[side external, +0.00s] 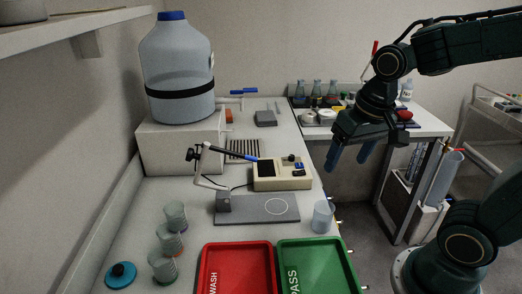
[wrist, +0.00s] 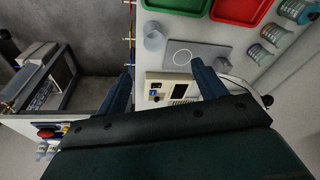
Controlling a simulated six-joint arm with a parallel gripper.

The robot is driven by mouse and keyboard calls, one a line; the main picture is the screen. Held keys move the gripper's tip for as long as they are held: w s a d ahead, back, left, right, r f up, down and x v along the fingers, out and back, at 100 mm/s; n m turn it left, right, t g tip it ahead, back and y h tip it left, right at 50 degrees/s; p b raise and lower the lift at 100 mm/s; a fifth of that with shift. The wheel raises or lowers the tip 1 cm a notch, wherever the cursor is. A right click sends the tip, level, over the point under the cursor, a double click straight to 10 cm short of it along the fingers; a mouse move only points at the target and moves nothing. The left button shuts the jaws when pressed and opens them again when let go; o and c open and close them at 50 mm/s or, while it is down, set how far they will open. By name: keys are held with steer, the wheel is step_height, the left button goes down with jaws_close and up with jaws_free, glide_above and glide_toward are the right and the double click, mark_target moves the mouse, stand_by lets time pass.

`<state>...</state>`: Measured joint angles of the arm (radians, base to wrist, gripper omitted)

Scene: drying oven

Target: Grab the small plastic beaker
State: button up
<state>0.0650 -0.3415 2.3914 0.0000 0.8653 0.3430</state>
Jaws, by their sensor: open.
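A small translucent plastic beaker (side external: 323,215) stands upright near the right edge of the white bench, beside a grey stirrer plate and just behind the green tray. It also shows in the wrist view (wrist: 154,37), ahead of the fingers. My gripper (side external: 350,156) is open and empty, with blue fingers pointing down. It hangs above and behind the beaker, to the right of the bench edge, well apart from it. In the wrist view the gripper's (wrist: 163,75) two fingers are spread wide, with the cream meter between them.
A grey plate (side external: 257,209) with an electrode arm and a cream meter (side external: 281,174) stand near the beaker. A red tray (side external: 237,270) and green tray (side external: 316,268) lie in front. A side table (side external: 375,125) holds flasks.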

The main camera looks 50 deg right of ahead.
mark_target(323, 217)
steer(key=w+d+f+m+g, duration=0.1)
steer(key=w+f+m+g, duration=0.1)
steer(key=w+f+m, duration=0.2)
step_height(323, 217, down, 2)
steer(key=shift+d+f+g, duration=0.2)
steer(key=shift+d+g, duration=0.1)
steer(key=shift+d, duration=0.1)
steer(key=shift+f, duration=4.3)
steer(key=shift+f, duration=0.1)
steer(key=shift+w+d+f, duration=0.1)
steer(key=shift+f, duration=2.4)
steer(key=c, duration=1.1)
